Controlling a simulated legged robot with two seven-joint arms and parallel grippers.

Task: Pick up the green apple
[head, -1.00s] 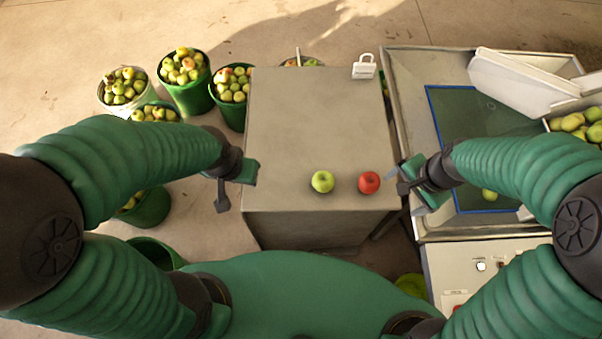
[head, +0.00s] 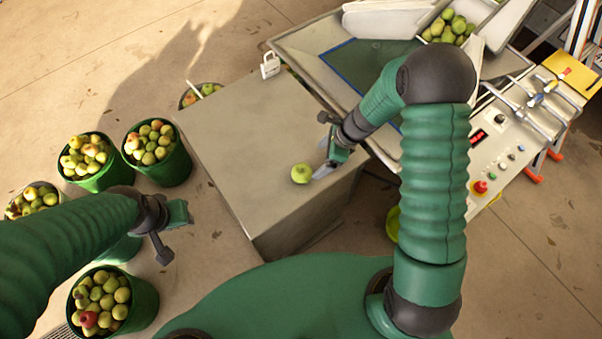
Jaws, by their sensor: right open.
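The green apple (head: 301,173) sits on the grey table top (head: 240,125) near its front right edge. My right gripper (head: 324,163) is just to the right of the apple. It is open, with a pale finger tip close to the apple's right side; I cannot tell whether it touches. The red apple is not visible now; my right gripper and arm cover that part of the table. My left gripper (head: 180,214) hangs left of the table, away from the apple; its jaw opening cannot be made out.
Green buckets of apples (head: 160,153) stand on the floor left of the table. A white padlock-shaped object (head: 270,65) is at the table's far edge. A metal-edged press trailer (head: 300,45) and a control panel (head: 505,150) lie to the right. The table's middle is clear.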

